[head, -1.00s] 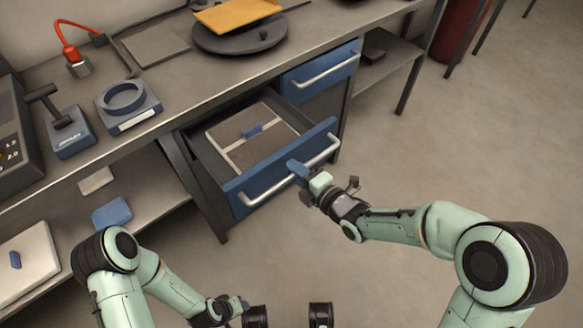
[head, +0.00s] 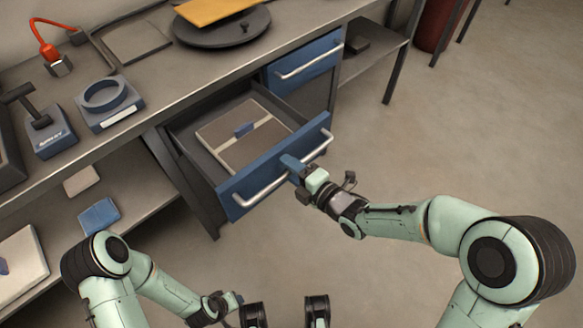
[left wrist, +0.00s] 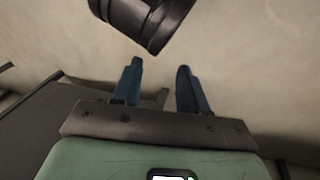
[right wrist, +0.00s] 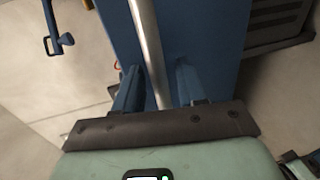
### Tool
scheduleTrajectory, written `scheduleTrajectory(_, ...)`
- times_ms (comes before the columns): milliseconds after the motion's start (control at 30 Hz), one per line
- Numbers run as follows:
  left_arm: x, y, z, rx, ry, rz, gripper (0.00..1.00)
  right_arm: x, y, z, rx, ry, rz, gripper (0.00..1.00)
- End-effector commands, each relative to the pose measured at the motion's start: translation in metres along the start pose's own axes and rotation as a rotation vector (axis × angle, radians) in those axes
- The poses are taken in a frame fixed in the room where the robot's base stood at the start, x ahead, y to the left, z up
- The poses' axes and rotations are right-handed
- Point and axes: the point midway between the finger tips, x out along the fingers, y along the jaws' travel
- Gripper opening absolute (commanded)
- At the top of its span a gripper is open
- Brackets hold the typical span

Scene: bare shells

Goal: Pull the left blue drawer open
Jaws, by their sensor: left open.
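The left blue drawer (head: 225,208) stands well open under the worktop, with its silver bar handle (head: 263,195) across the front. My right gripper (head: 292,166) is at the handle's middle. My left gripper (head: 240,303) is low at the bottom of the head view, open and empty in the left wrist view (left wrist: 160,80), away from the drawer.
A second blue drawer (head: 305,64) to the right is shut. The worktop (head: 190,88) carries a blue-grey ring device (head: 105,100), a dark turntable (head: 235,30) and a red cable tool (head: 45,45). A lower shelf (head: 145,192) holds flat pieces. Floor (head: 430,140) on the right is clear.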

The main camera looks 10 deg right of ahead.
Motion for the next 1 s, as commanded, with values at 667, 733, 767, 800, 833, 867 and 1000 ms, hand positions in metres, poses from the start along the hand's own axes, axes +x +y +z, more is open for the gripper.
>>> scheduleTrajectory(667, -0.013, 0.005, 0.017, 0.004, -0.05, 0.003, 0.43, -0.109, 0.001, 0.001, 0.0, -0.005, 0.0, 0.4)
scheduleTrajectory(733, -0.004, 0.002, 0.011, 0.003, -0.032, 0.002, 0.43, -0.115, 0.0, 0.001, -0.002, -0.002, 0.005, 0.4)
scheduleTrajectory(767, 0.0, 0.0, 0.006, 0.001, -0.018, 0.001, 0.43, -0.117, -0.001, 0.001, -0.003, -0.001, 0.005, 0.4)
scheduleTrajectory(800, 0.004, -0.001, 0.0, 0.0, -0.001, 0.0, 0.43, -0.12, -0.002, 0.001, -0.001, -0.001, 0.003, 0.4)
scheduleTrajectory(833, 0.006, -0.002, -0.003, -0.001, 0.008, -0.001, 0.43, -0.123, -0.002, 0.001, -0.002, 0.0, 0.003, 0.4)
scheduleTrajectory(867, 0.007, -0.003, -0.005, -0.002, 0.016, -0.002, 0.43, -0.125, -0.001, 0.001, -0.001, 0.0, 0.003, 0.4)
scheduleTrajectory(1000, 0.012, -0.004, -0.014, -0.003, 0.04, -0.003, 0.43, -0.131, -0.001, 0.0, 0.0, -0.001, 0.001, 0.4)
